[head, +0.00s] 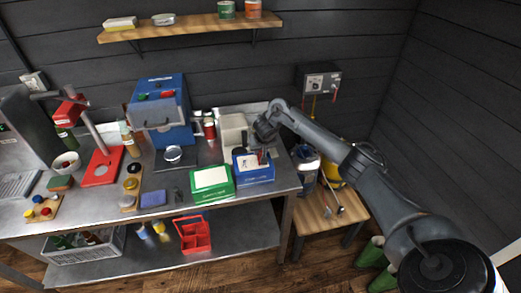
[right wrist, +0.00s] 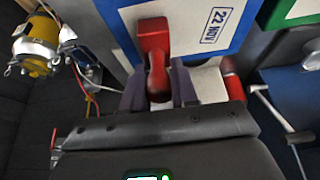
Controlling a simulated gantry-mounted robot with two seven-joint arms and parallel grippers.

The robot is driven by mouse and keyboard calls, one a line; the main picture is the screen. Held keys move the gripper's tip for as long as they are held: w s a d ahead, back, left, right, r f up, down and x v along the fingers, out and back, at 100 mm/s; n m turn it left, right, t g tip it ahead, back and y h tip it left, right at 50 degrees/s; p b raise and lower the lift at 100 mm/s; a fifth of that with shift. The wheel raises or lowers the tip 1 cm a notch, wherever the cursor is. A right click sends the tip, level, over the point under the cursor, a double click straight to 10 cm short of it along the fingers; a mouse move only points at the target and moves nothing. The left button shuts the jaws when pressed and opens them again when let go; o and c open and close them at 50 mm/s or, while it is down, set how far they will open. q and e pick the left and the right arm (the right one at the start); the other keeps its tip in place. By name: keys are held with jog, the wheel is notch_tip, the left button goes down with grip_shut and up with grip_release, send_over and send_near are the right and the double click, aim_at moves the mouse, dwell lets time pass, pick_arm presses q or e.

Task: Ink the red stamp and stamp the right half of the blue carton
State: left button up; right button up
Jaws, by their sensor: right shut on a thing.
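The blue carton (head: 256,176) stands at the right end of the metal bench, with a white panel on top. In the right wrist view the carton (right wrist: 122,18) carries a dark "22 NOV" print on the side towards the green carton. My right gripper (head: 262,147) is shut on the red stamp (head: 260,158), over the right part of the white panel. In the right wrist view the stamp (right wrist: 153,38) sits between my gripper's fingers (right wrist: 158,88). Its lower face is hidden, so I cannot tell if it touches the panel. My left gripper is not in view.
A green carton (head: 212,184) stands just left of the blue one. A pale machine (head: 232,128) stands behind it, and a blue box-shaped machine (head: 160,105) further left. A wooden stool (head: 330,212) is right of the bench. Small items crowd the bench's left side.

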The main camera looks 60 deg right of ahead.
jog(key=shift+f, duration=0.15)
dwell(0.9)
jog(key=shift+p, duration=0.3)
jog(key=shift+r+p, duration=0.65)
jog(key=shift+p, duration=0.15)
notch_tip(320, 180, up, 3)
jog(key=p, duration=0.3)
jog(key=shift+f, duration=0.15)
notch_tip(320, 180, up, 3)
jog(key=p, duration=0.5)
